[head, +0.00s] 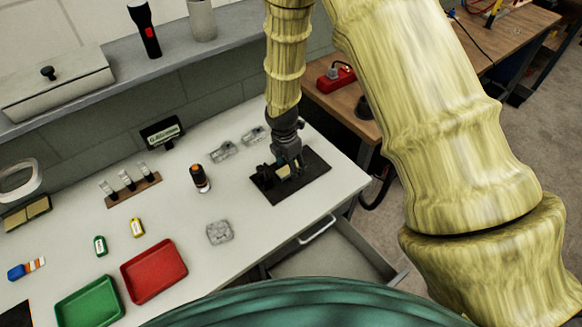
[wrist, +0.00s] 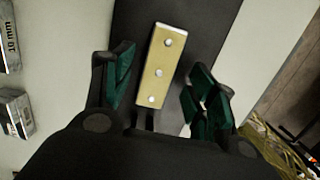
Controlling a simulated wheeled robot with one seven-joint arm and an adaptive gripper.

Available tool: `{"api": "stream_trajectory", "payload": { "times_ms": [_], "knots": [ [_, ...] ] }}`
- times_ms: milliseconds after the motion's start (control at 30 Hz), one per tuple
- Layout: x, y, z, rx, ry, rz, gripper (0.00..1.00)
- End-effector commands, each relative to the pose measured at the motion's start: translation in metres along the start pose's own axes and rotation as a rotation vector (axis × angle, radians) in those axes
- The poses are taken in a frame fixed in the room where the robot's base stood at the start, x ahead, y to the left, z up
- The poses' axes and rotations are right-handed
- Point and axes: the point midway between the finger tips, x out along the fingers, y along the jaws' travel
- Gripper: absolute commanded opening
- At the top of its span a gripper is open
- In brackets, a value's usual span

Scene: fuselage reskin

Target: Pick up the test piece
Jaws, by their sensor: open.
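My gripper (wrist: 162,76) is open, with one green-padded finger to the left of the strip and one to the right. Both fingers look apart from it. In the head view my gripper (head: 287,166) is low over the dark mat (head: 312,181) near the right end of the white bench. There my gripper largely hides the strip.
Metal blocks marked 10 mm (wrist: 15,112) lie left of the mat. An open drawer (head: 330,255) juts out below the bench's front edge.

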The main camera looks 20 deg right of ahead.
Motion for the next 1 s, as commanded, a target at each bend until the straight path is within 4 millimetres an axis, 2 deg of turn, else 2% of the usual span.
{"api": "stream_trajectory", "payload": {
  "times_ms": [133, 433, 700, 1000],
  "knots": [
    [0.0084, 0.0001, -0.0005, 0.000, 0.000, 0.000, 0.57],
    [0.0103, 0.0001, -0.0004, 0.000, 0.000, 0.001, 0.57],
    [0.0102, 0.0000, -0.0004, 0.000, 0.000, 0.001, 0.08],
    [0.0094, 0.0001, -0.0002, 0.000, 0.000, 0.001, 0.07]
  ]
}}
